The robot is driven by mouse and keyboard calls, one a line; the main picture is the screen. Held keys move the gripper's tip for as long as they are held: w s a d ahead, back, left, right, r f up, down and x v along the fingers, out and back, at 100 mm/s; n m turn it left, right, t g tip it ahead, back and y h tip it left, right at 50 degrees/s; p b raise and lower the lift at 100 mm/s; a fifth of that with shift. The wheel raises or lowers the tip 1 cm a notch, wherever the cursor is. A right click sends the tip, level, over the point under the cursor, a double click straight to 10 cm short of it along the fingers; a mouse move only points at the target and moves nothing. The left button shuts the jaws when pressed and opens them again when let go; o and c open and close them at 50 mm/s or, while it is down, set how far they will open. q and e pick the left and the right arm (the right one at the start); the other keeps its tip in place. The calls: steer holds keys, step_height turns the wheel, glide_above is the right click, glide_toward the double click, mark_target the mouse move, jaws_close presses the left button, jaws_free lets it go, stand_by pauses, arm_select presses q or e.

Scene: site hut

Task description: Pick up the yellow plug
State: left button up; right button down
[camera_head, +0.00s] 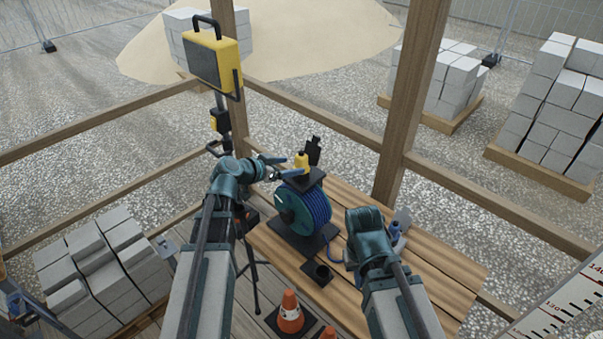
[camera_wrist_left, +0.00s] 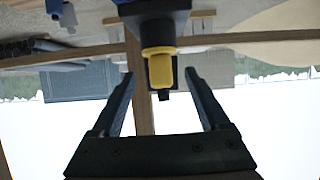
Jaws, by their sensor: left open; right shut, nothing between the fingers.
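The yellow plug (camera_head: 301,162) stands on a dark square plate (camera_head: 304,182) on top of a blue cable reel (camera_head: 304,209). My left gripper (camera_head: 287,167) is open just left of the plug, at about its height. In the left wrist view, which looks upside down, the yellow plug (camera_wrist_left: 160,67) lies in the gap between the open fingertips of my left gripper (camera_wrist_left: 158,78). No finger visibly touches it. My right gripper (camera_head: 397,234) is low over the right part of the table, partly hidden by its own arm, apart from the plug.
The reel stands on a wooden plank table (camera_head: 445,277). A black device (camera_head: 313,150) is right behind the plug. A small dark box (camera_head: 317,272) lies in front of the reel. A yellow work lamp (camera_head: 212,62) rises behind left. Orange cones (camera_head: 291,311) stand in front.

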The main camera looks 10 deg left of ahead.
mark_target(298, 165)
arm_select(q)
steer(key=shift+w+d+f, duration=0.25)
steer(key=shift+w+d, duration=0.05)
steer(key=shift+w, duration=0.1)
steer(key=b+x, duration=0.2)
steer(key=x, duration=0.3)
steer(key=shift+w, duration=0.2)
steer(key=shift+s, duration=0.1)
steer(key=shift+s, duration=0.1)
jaws_close()
